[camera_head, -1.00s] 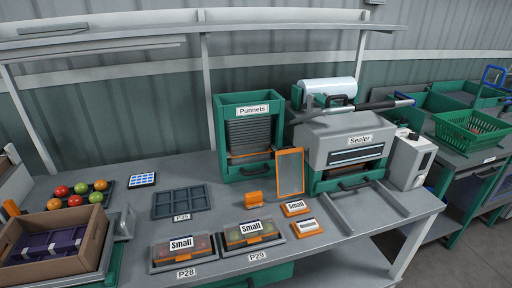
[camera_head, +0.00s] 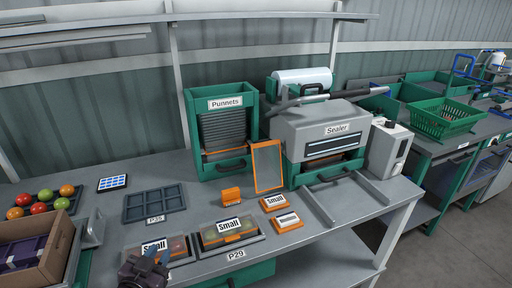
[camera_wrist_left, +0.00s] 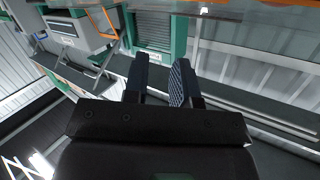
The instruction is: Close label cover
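The likely label cover, an orange-framed clear panel (camera_head: 267,166), stands raised and tilted on the bench between the punnet rack and the sealer. In front of it lie an orange label block marked Small (camera_head: 273,202) and a second orange block (camera_head: 287,221). My left gripper (camera_head: 152,256) is at the bottom of the head view, in front of the P28 punnet and well left of and nearer than the panel. In the left wrist view its two fingers (camera_wrist_left: 163,82) are apart with nothing between them. My right gripper is not in view.
The sealer (camera_head: 330,128) is right of the panel and the punnet rack (camera_head: 222,130) is left. Labelled punnets (camera_head: 228,229) sit at the front edge. An empty dark tray (camera_head: 153,202), tomatoes (camera_head: 45,195) and a cardboard box (camera_head: 60,250) are at left.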

